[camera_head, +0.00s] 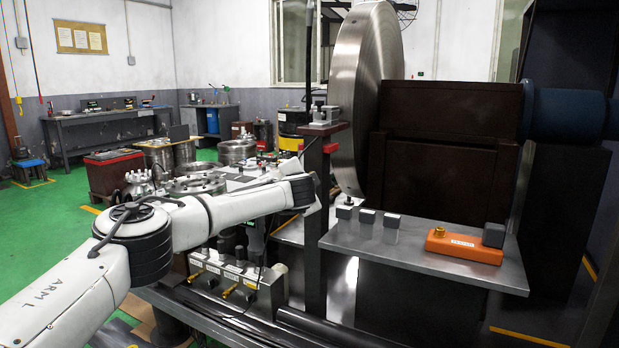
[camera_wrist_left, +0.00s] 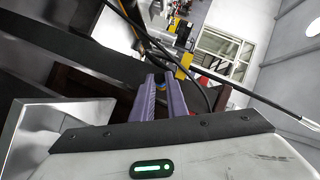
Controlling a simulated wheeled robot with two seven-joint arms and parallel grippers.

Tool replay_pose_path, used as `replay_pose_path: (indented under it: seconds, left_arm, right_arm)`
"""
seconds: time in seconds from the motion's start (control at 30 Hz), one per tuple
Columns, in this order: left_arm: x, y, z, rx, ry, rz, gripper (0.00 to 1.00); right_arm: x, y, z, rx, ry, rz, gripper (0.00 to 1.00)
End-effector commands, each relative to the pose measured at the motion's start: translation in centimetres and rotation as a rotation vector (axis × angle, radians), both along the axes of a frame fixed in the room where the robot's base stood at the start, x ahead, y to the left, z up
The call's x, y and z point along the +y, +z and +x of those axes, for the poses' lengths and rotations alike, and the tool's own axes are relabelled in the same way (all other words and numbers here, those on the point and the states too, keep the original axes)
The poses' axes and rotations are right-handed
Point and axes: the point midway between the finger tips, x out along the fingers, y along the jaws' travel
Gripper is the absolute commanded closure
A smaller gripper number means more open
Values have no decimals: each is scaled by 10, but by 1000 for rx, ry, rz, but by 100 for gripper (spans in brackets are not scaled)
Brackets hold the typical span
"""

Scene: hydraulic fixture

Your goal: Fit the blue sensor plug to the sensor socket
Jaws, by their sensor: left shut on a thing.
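My left gripper (camera_wrist_left: 165,84) shows its two purple fingers in the wrist view, close together. A small blue patch, taken as the blue sensor plug (camera_wrist_left: 160,87), shows between the fingertips; the fingers hide most of it. In the head view my left arm reaches in from the left to the dark red post, and the fingers cannot be made out there. An orange block (camera_head: 463,246) with a brass fitting lies on the grey shelf at the right. I cannot tell for sure which part is the sensor socket. My right gripper is out of view.
A dark red post (camera_head: 314,220) with a metal fixture (camera_head: 324,115) on top stands by the arm's end. The grey shelf (camera_head: 420,258) holds several small grey blocks. A large metal disc (camera_head: 350,95) stands behind. Black cables (camera_wrist_left: 145,30) and a yellow part (camera_wrist_left: 184,65) pass near the fingers.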

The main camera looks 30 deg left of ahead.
Motion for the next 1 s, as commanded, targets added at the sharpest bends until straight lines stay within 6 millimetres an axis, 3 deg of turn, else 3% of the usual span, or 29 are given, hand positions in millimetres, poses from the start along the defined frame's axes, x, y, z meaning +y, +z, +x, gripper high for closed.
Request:
replay_pose_path:
  seconds: [1.0]
  left_arm:
    - [-1,1,14,-2,-1,1,100]
  right_arm:
    - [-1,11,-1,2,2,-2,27]
